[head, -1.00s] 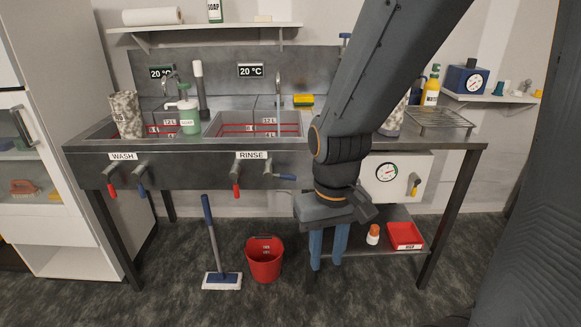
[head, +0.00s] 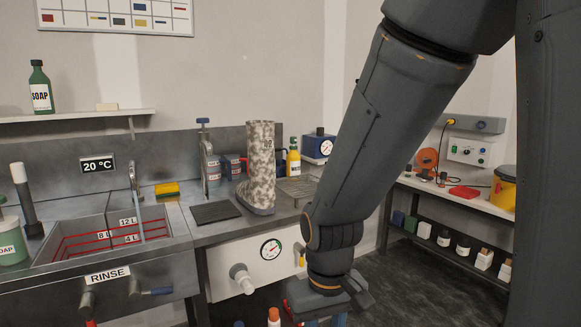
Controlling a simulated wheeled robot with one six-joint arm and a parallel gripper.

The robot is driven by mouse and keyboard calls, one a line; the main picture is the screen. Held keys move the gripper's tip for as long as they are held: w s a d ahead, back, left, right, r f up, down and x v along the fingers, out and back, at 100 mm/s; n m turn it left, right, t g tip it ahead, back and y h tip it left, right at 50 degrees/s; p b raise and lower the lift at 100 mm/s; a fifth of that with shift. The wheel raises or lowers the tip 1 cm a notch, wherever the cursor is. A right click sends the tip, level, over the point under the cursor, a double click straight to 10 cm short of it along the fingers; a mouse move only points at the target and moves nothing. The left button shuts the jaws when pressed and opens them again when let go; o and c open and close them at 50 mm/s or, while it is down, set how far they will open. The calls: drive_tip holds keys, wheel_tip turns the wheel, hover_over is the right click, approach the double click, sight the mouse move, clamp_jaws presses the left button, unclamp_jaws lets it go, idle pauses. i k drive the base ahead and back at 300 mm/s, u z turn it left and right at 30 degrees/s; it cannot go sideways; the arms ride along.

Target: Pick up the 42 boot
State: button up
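A tall camouflage boot (head: 260,165) stands upright on the steel bench top, right of the sink, toe toward the front. A small dark marking shows high on its shaft, but I cannot read it surely. My gripper (head: 325,322) is at the bottom edge of the head view, below and to the right of the boot and apart from it. Only the tops of its blue fingers show; they stand apart with nothing seen between them. Its fingertips are cut off by the frame.
A dark mat (head: 215,212) lies left of the boot, with a tap press (head: 208,160) behind it. A yellow bottle (head: 293,160), a wire rack (head: 297,187) and a blue gauge box (head: 319,147) stand behind and right. The rinse sink (head: 100,235) is left.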

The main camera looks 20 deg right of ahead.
sight(257, 194)
drive_tip(key=z, duration=0.1)
drive_tip(key=i, duration=1.05)
drive_tip(key=z, duration=0.25)
